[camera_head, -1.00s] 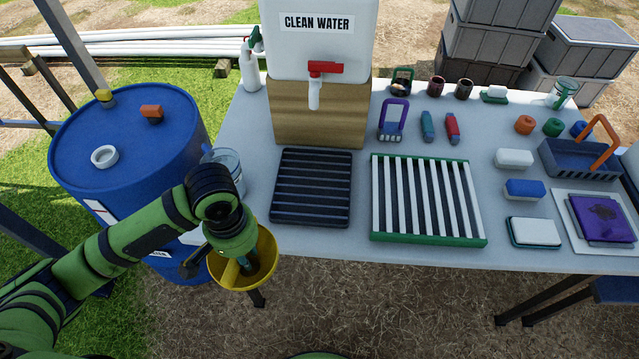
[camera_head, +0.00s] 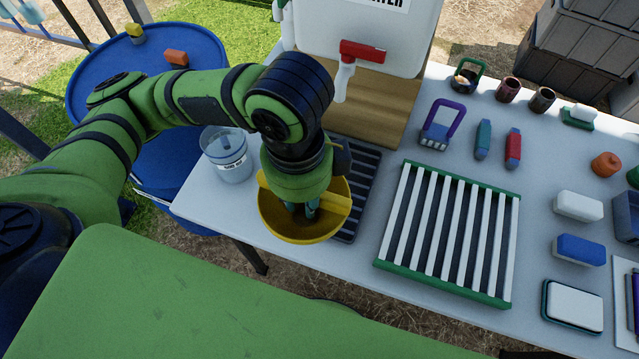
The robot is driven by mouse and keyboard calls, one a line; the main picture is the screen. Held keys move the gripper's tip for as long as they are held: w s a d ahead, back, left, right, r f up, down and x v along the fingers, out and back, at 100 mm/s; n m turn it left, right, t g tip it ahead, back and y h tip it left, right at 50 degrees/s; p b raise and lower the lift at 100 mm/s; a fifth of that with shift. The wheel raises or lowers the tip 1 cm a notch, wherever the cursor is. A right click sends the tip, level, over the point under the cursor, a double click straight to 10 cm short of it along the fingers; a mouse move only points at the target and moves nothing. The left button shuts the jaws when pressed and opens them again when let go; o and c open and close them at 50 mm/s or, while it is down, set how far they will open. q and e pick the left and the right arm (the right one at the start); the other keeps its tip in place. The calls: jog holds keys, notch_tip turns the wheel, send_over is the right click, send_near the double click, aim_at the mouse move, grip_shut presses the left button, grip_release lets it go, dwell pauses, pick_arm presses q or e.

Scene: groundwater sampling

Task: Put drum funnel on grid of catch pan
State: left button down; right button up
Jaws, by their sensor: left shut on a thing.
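The drum funnel (camera_head: 290,226) is a wide yellow bowl with a bar across it. My left gripper (camera_head: 305,211) is shut on it, with the fingertips down inside the bowl and partly hidden by the wrist. The funnel is over the left part of the black-slatted catch pan (camera_head: 362,190) and hides much of it. Whether the funnel touches the pan's grid cannot be told. The funnel's left and near rim reaches over the table's front edge. My right gripper is not in view.
A green-framed rack with white slats (camera_head: 446,232) lies right of the pan. The water tank with red tap (camera_head: 362,50) on a wooden block stands behind. A clear jar (camera_head: 228,155) is left of the funnel. The blue drum (camera_head: 150,65) is farther left. Brushes and sponges fill the right side.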

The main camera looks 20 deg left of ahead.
pick_arm(q)
jog(key=w+f, duration=0.1)
jog(key=w, duration=0.1)
jog(key=w+f, duration=0.1)
jog(key=w, duration=0.1)
jog(key=shift+w+a+f, duration=0.1)
jog(key=shift+a+f, duration=0.1)
jog(key=shift+f, duration=0.1)
jog(key=w+f, duration=0.5)
jog(key=f, duration=0.2)
jog(key=shift+w+a, duration=0.15)
jog(key=shift+w, duration=0.05)
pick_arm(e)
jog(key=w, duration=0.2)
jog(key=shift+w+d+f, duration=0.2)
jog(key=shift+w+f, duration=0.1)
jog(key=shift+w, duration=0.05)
pick_arm(q)
jog(key=shift+f+p, duration=0.15)
jog(key=shift+p, duration=0.15)
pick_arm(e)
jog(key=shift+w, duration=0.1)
pick_arm(q)
jog(key=c, duration=1.1)
grip_release()
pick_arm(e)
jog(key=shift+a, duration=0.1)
